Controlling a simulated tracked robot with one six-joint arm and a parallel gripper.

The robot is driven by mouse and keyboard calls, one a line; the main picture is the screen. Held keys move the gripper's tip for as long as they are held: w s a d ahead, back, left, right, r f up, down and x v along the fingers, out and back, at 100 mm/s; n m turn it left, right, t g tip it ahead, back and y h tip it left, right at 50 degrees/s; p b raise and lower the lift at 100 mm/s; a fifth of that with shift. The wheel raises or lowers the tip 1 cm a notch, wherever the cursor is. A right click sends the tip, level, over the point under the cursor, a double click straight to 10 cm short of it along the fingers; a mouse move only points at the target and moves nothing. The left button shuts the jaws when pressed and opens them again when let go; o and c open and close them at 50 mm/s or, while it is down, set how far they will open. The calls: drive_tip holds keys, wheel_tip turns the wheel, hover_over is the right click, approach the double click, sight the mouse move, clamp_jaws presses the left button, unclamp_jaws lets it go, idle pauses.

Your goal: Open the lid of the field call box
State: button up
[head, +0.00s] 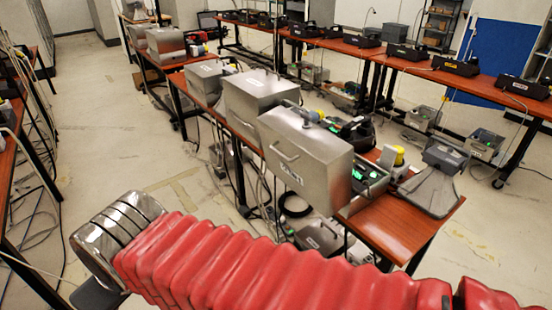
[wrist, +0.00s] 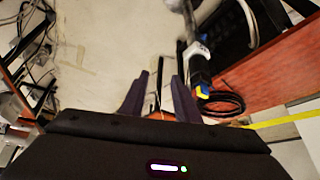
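In the head view, a grey metal call box (head: 305,150) stands nearest on the middle bench, with a bar handle and a small label on its front. It looks partly open: a dark interior with green parts (head: 368,178) shows at its right side. Two similar boxes, a middle one (head: 255,92) and a farther one (head: 204,82), stand behind it and look shut. I cannot tell which one the task means. My gripper (wrist: 160,92) shows in the wrist view with its two dark fingers apart and nothing between them. It points at the floor beside a bench.
The bench top (head: 408,222) carries a grey horn (head: 432,185) at its near end. Cables hang below the bench. A second bench (head: 440,72) with several black phones runs along the back. Open floor (head: 150,130) lies left of the boxes. The wrist view shows a coiled black cable (wrist: 222,103).

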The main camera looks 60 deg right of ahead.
sight(299, 163)
drive_tip(key=w+d+m+t+h, duration=0.1)
drive_tip(key=w+d+m+t, duration=0.1)
drive_tip(key=w+d+m, duration=0.3)
drive_tip(key=w+d+m+t, duration=0.1)
drive_tip(key=w+m, duration=0.2)
drive_tip(key=w, duration=0.4)
drive_tip(key=w+d+m+t+h, duration=0.1)
drive_tip(key=w+d+m+t, duration=0.15)
drive_tip(key=w, duration=0.35)
drive_tip(key=w+d+f+m+h, duration=0.2)
drive_tip(key=w+d+m+h, duration=0.1)
drive_tip(key=d+m, duration=0.5)
drive_tip(key=s+d+f+m+g+h, duration=0.2)
drive_tip(key=s+d+m+h, duration=0.15)
drive_tip(key=d, duration=0.45)
drive_tip(key=s+d+f+m+g+h, duration=0.2)
drive_tip(key=s+d+m+h, duration=0.1)
drive_tip(key=d+m, duration=0.3)
drive_tip(key=s+d+f+m+g+h, duration=0.1)
drive_tip(key=s+d+m+g+h, duration=0.25)
drive_tip(key=d, duration=0.55)
drive_tip(key=s+d+f+m+g+h, duration=0.1)
drive_tip(key=s+d+m+g+h, duration=0.2)
drive_tip(key=s, duration=0.7)
drive_tip(key=shift+s+d+f+m+g, duration=0.2)
drive_tip(key=shift+d+m+g, duration=0.55)
drive_tip(key=shift+m+g, duration=0.45)
drive_tip(key=shift+d, duration=0.1)
